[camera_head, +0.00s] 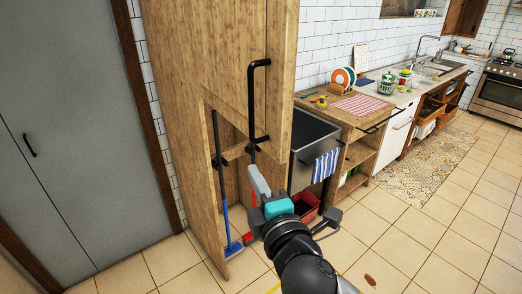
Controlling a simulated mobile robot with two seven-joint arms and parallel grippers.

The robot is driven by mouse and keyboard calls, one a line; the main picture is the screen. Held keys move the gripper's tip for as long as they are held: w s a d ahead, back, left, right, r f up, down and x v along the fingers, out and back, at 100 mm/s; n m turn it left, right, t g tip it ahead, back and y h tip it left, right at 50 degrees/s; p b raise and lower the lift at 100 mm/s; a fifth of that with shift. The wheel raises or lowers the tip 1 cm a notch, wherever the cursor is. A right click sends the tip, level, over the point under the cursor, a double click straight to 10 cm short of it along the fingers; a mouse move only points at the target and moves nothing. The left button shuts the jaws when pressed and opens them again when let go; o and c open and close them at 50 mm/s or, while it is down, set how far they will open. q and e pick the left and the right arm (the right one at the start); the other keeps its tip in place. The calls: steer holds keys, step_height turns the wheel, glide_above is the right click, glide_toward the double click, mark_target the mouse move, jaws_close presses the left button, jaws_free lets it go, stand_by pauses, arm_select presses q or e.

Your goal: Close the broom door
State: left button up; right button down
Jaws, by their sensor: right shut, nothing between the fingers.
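The tall wooden broom cabinet (175,110) stands in the middle of the head view. Its broom door (282,65) is ajar and carries a long black handle (252,100). Through the opening I see a broom with a blue pole (220,185) standing inside, its blue head (232,248) on the floor. My right gripper (256,176) is shut and empty. It appears just below the handle, in front of the opening; I cannot tell whether it touches the door. My right arm hides part of the lower cabinet. My left gripper is out of view.
A grey door (75,120) is at the left. Right of the cabinet are a dark-topped unit with a striped blue towel (326,165), a red bin (306,207) and a counter with a sink (432,68). The tiled floor (400,245) at the right is mostly clear.

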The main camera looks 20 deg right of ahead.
steer(key=w+d+p, duration=0.2)
steer(key=w+d, duration=0.1)
steer(key=w, duration=0.5)
steer(key=shift+d, duration=0.35)
steer(key=shift+w+d, duration=0.1)
steer(key=shift+d, duration=0.05)
